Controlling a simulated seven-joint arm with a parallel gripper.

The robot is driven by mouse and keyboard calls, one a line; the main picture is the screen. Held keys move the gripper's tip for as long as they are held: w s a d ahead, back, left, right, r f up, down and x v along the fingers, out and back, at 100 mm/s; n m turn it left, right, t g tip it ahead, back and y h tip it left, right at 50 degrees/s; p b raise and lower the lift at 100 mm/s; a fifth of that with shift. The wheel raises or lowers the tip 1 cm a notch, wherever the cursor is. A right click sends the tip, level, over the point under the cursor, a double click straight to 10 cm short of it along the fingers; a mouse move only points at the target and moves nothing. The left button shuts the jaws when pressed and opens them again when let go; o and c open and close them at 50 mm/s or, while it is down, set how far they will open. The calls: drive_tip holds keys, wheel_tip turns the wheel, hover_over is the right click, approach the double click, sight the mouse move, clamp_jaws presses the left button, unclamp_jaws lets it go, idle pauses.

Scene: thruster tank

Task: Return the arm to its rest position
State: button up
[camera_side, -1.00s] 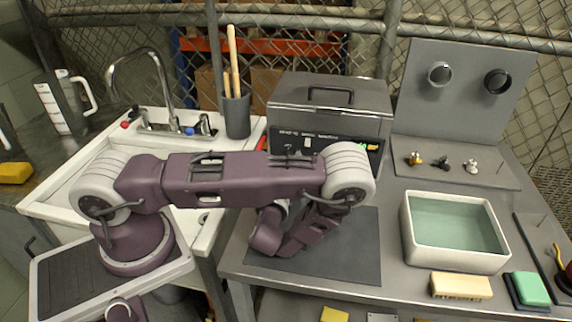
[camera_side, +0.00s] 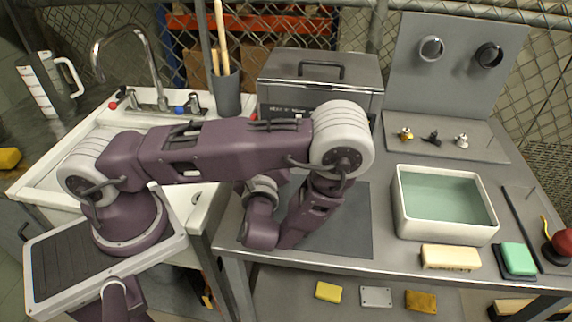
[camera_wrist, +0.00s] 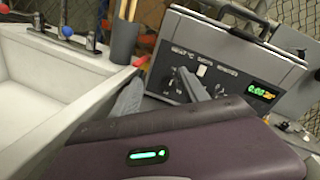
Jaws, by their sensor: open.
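My arm (camera_side: 215,150) reaches from its base at the left over the sink edge, then folds down at the elbow above the dark mat (camera_side: 345,225) on the bench. My gripper shows in the wrist view (camera_wrist: 160,92), its two grey fingers apart with nothing between them. The fingers point toward the front of the grey heater box (camera_wrist: 225,60), which has knobs and a lit green display. In the side view the fingers are hidden behind my arm.
The sink (camera_side: 60,150) lies left, with a holder of wooden sticks (camera_side: 228,92) behind. The mat is bare where visible.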

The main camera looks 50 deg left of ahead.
drive_tip(key=s+a+r+n+g+h, duration=0.2)
drive_tip(key=s+r+n+g+h, duration=0.2)
drive_tip(key=s+r+n+g, duration=0.75)
drive_tip(key=s+d+r+n+t+h, duration=0.2)
drive_tip(key=d+r+n+t+h, duration=0.1)
drive_tip(key=d+r+h, duration=0.1)
drive_tip(key=s+d+r+n+t+h, duration=0.3)
drive_tip(key=d+h, duration=0.3)
drive_tip(key=d, duration=0.3)
drive_tip(key=shift+r+n+t+h, duration=0.3)
drive_tip(key=shift+r+n+t, duration=0.15)
drive_tip(key=shift+r+n, duration=0.1)
drive_tip(key=shift+s+d, duration=0.1)
